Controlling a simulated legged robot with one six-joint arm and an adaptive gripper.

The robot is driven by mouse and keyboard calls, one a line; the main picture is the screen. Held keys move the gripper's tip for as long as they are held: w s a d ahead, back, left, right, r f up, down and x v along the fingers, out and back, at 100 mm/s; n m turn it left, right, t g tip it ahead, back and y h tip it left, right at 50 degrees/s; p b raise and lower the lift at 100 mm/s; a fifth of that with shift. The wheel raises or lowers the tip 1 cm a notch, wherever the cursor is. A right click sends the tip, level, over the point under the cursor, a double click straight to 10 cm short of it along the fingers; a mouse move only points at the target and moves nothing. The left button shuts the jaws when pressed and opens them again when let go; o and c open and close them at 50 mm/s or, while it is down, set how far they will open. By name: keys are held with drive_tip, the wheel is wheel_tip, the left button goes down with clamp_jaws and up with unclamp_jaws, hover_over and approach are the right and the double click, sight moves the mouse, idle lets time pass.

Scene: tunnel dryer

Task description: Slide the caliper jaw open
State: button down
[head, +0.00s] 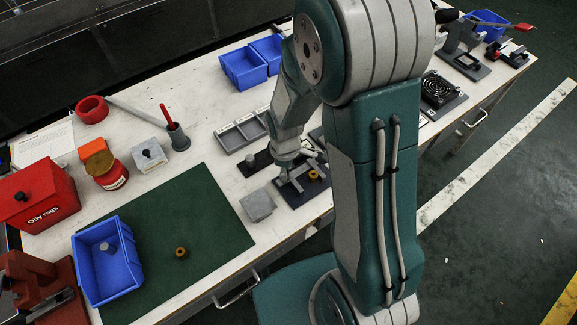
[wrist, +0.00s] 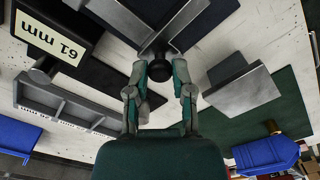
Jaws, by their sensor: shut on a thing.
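My gripper (wrist: 160,69) is shut on a round black knob (wrist: 159,72) below the bars. In the head view my gripper (head: 288,172) reaches down to the plate. My arm hides part of the plate. I cannot tell how far apart the jaws stand.
A grey block (wrist: 242,90) stands close right of my gripper in the wrist view. A "61 mm" sign (wrist: 55,38) and a grey divided tray (wrist: 60,105) are at left. In the head view, a green mat (head: 200,215) with a blue bin (head: 125,275) lies left.

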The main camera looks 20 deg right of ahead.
drive_tip(key=shift+c, duration=2.4)
unclamp_jaws()
drive_tip(key=shift+w, duration=0.1)
wheel_tip(320, 180, up, 12)
drive_tip(key=s+d+r+m+t, duration=0.3)
drive_tip(key=s+r+m+t, duration=0.2)
drive_tip(key=s+r+m, duration=0.7)
wheel_tip(320, 180, up, 4)
drive_tip(key=shift+s+f+m+t, duration=0.15)
drive_tip(key=shift+s+m+t, duration=0.15)
drive_tip(key=shift+s, duration=0.3)
